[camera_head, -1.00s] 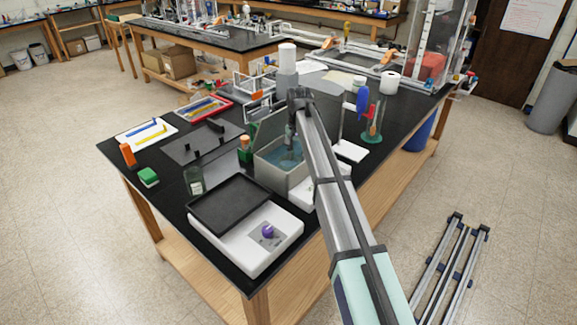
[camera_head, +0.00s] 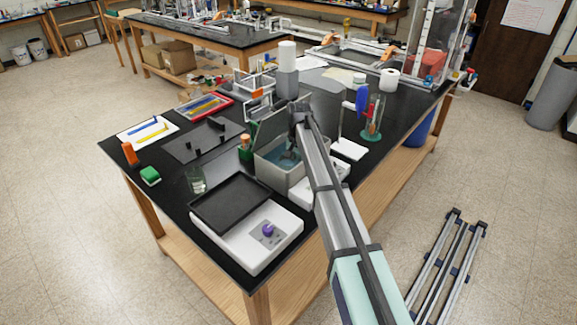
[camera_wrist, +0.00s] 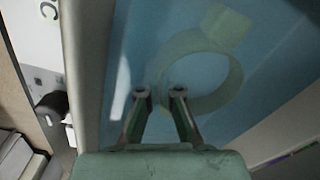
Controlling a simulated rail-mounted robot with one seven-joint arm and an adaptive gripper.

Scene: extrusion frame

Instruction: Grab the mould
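The mould appears to be a pale green ring with a square tab (camera_wrist: 236,72), lying in the blue water of a grey bath. My gripper (camera_wrist: 160,91) points down into the bath with its fingers apart. In the wrist view, the ring's left rim lies between the two fingertips, and the right fingertip overlaps the ring's opening. I cannot tell whether either finger touches the ring or how far above it they are. In the head view, the open bath (camera_head: 268,171) stands on the black bench, and my gripper (camera_head: 287,158) is inside its walls. The mould cannot be made out there.
The bath's raised lid (camera_head: 270,128) stands at its back left. A white hotplate-like device (camera_head: 245,240) with a black tray (camera_head: 230,203) is in front. A glass jar (camera_head: 196,180) and an orange-capped bottle (camera_head: 245,147) stand left. Bath walls are close around my gripper.

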